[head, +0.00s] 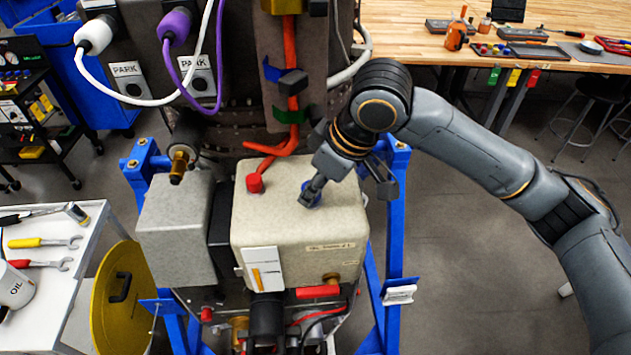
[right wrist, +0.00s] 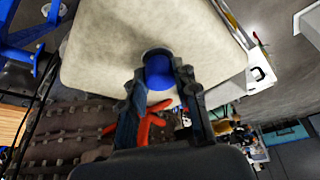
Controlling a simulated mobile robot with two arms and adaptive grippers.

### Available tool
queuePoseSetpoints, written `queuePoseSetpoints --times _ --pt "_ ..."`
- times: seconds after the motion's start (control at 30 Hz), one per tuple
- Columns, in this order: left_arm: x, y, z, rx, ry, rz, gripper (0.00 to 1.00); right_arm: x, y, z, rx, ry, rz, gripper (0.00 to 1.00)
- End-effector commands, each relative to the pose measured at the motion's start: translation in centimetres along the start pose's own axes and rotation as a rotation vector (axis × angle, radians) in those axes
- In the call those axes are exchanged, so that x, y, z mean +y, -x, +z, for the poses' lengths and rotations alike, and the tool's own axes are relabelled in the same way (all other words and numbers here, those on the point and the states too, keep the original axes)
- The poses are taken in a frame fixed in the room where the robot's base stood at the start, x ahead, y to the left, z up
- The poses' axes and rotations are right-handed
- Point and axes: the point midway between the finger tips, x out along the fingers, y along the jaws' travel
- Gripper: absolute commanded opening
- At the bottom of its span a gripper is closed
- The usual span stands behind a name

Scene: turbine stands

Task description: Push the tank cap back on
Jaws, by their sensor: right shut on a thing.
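The beige tank (head: 290,225) stands in the blue stand in the middle of the head view. The blue cap (head: 314,186) is at the tank's top face, mostly hidden behind my right gripper (head: 307,198). My right gripper is shut on the cap, which shows as a blue disc (right wrist: 160,72) between the two fingers in the right wrist view. The cap is close to the tank top (right wrist: 105,50); I cannot tell whether it is seated or just above. My left gripper is not in view.
A red cap (head: 254,183) with red hoses above it sits at the tank's back left. A grey box (head: 176,225) stands left of the tank. Blue stand posts (head: 396,215) rise close on the right. A white tool table (head: 50,250) is at left; open floor lies right.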

Motion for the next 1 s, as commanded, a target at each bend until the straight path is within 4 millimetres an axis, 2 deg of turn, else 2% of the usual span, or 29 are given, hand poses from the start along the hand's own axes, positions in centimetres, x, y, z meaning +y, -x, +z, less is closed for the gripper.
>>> queuePoseSetpoints --times 0.03,0.33,0.37,0.4,0.5,0.7,0.77,1.0 --pt "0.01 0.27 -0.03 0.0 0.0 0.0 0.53 -0.32 -0.7 0.66 -0.023 -0.001 -0.012 0.0" --pt "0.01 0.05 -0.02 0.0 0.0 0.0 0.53 -0.35 -0.94 0.83 -0.026 -0.001 -0.014 0.0" --pt "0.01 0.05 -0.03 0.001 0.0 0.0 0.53 -0.36 -0.95 0.84 -0.027 -0.001 -0.014 0.32" --pt "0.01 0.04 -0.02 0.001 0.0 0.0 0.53 -0.35 -0.94 0.85 -0.027 -0.001 -0.014 0.4" --pt "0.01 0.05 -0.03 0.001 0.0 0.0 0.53 -0.33 -0.89 0.78 -0.025 -0.001 -0.013 0.56" --pt "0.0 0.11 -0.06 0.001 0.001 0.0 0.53 -0.24 -0.66 0.57 -0.018 0.0 -0.009 0.56" --pt "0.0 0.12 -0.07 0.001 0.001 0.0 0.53 -0.22 -0.62 0.54 -0.017 0.0 -0.009 0.64" --pt "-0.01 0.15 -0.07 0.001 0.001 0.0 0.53 -0.19 -0.52 0.44 -0.014 0.0 -0.007 0.64"
